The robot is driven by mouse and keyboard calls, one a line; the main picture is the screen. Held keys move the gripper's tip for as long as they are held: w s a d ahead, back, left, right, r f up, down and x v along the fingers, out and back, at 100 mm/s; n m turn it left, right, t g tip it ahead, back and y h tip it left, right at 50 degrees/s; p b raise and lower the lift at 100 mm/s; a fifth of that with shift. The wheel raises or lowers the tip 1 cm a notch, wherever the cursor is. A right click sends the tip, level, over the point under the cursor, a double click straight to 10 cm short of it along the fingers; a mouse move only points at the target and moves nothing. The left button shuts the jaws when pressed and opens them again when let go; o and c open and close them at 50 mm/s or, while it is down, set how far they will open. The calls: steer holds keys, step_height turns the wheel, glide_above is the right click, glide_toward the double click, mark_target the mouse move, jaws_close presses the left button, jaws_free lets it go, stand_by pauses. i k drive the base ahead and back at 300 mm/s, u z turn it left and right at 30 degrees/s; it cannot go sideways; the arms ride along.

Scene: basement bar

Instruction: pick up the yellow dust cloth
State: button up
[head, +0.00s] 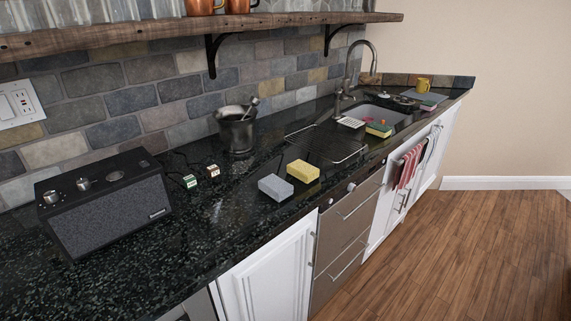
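A yellow block-like piece (303,171) lies flat on the black speckled counter (240,220), near its front edge. It is the yellow thing that best fits the dust cloth, but I cannot tell if it is folded cloth or a sponge. A similar grey piece (275,187) lies just in front of it to the left, very close to it. My gripper is not in view.
A metal mortar (238,131) stands behind. A wire rack (327,143), the sink (384,114) and its tap (358,70) are farther right. A wooden shelf (150,32) overhangs the counter.

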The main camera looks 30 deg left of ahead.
mark_target(306, 172)
steer(key=u, duration=0.5)
steer(key=i, duration=1.15)
steer(key=u, duration=0.35)
